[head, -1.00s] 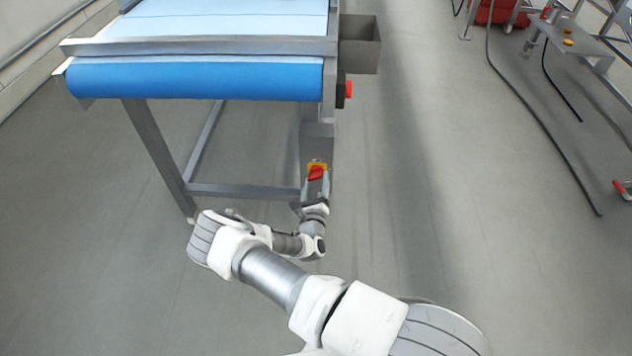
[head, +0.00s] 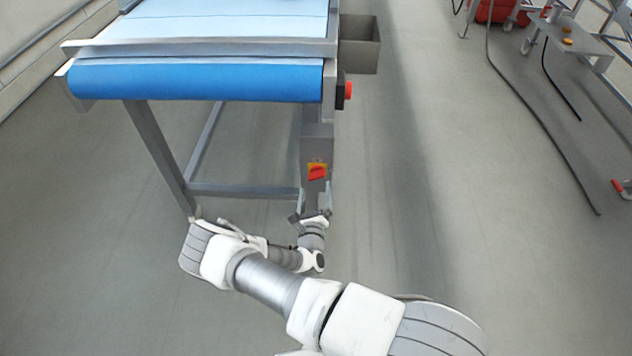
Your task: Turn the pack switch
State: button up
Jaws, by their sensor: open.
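The pack switch (head: 317,172) is a red rotary handle on a yellow plate. It is on a grey box (head: 317,146) on the front right leg of the conveyor. The red handle lies close to level, slightly tilted. My gripper (head: 314,190) is just below the switch in the picture. Its two fingers are spread and nothing is between them. The fingers look apart from the red handle; the exact gap in depth cannot be told.
The blue conveyor belt (head: 195,80) stands above and left of the switch. A red button (head: 348,90) and a grey metal bin (head: 359,45) are on its right side. A cable (head: 545,135) lies on the floor at the right near a metal frame. The floor between is clear.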

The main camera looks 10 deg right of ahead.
jog(key=p+v, duration=0.2)
jog(key=v, duration=1.1)
jog(key=shift+s, duration=0.1)
